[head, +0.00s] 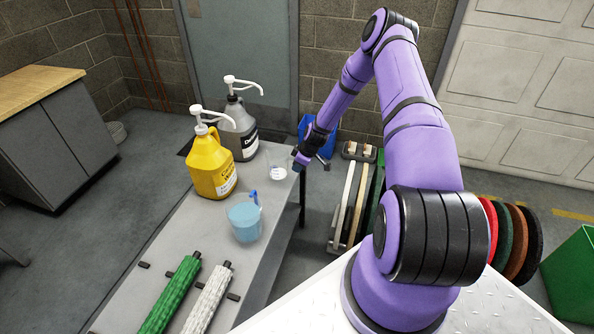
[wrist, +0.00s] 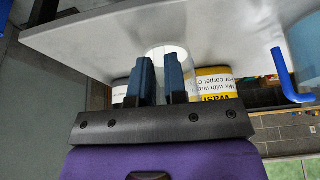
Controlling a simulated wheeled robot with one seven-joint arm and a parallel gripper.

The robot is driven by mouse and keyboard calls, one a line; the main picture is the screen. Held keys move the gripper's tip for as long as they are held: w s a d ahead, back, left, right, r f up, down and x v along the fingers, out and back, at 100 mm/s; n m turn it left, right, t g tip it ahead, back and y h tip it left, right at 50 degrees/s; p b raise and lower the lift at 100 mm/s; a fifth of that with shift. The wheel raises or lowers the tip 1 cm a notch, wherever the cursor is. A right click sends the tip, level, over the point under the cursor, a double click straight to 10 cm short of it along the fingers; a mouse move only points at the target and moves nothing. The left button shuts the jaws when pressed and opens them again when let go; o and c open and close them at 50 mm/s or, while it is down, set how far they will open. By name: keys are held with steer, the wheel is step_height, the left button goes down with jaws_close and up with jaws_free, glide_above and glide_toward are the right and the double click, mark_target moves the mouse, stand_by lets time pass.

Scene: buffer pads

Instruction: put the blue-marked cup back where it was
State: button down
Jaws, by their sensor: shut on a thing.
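A clear cup (head: 277,163) with pale marks is at the far right corner of the grey bench (head: 168,262), upright. I see no blue mark on it. My gripper (head: 299,164) reaches in from the right and is shut on this cup. In the wrist view the cup (wrist: 168,50) shows between the two dark blue fingers of my gripper (wrist: 163,62). I cannot tell whether its base touches the bench. A larger bluish see-through jug (head: 244,221) with a blue handle stands nearer on the bench, apart from my gripper; its handle also shows in the wrist view (wrist: 284,75).
A yellow jug (head: 211,168) and a grey jug (head: 239,132), both with tall pumps, stand left of the clear cup. A green roller (head: 170,293) and a white roller (head: 207,300) lie at the near end. Bare bench surrounds the bluish jug.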

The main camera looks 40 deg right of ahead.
steer(key=shift+w+d+f, duration=0.1)
steer(key=shift+w+f, duration=0.15)
steer(key=shift+f, duration=0.35)
steer(key=shift+w+d+f, duration=0.1)
steer(key=shift+w+f, duration=0.15)
steer(key=shift+f, duration=0.35)
steer(key=shift+w+d+f, duration=0.1)
steer(key=shift+w+f, duration=0.15)
steer(key=shift+f, duration=0.35)
steer(key=shift+f, duration=0.1)
steer(key=c, duration=1.1)
jaws_free()
steer(key=shift+c, duration=0.2)
